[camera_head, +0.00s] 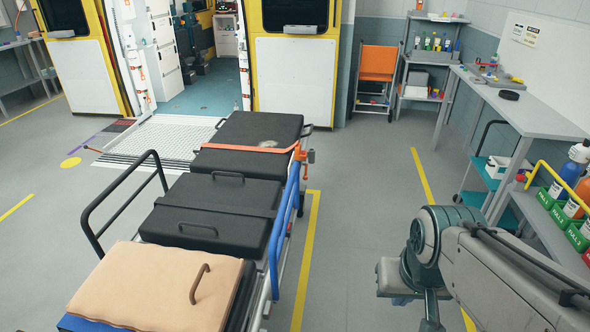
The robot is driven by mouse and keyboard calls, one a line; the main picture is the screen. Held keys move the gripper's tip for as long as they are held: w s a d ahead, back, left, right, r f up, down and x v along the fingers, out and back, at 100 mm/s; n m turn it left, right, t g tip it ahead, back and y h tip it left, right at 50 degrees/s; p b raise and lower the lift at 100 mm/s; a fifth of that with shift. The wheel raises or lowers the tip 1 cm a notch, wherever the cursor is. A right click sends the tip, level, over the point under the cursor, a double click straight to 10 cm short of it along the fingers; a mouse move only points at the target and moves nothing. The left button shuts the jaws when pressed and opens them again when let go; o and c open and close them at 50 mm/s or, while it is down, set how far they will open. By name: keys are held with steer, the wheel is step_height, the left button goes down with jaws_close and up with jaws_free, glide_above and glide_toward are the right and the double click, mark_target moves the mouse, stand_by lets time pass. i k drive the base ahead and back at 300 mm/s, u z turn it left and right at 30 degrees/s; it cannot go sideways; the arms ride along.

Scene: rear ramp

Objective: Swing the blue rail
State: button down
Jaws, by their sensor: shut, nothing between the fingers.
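The blue rail (281,228) is a long looped side rail on the right side of the stretcher.
A black rail (90,222) stands on the stretcher's left side. A tan cushion (150,285) with a brown handle lies at the near end. A ramp (165,138) leads to the ambulance. A workbench (530,110) and bottle rack (562,218) are at right. Floor right of the stretcher is clear.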

mark_target(275, 250)
steer(key=z, duration=0.15)
steer(key=i, duration=1.05)
steer(key=u, duration=0.65)
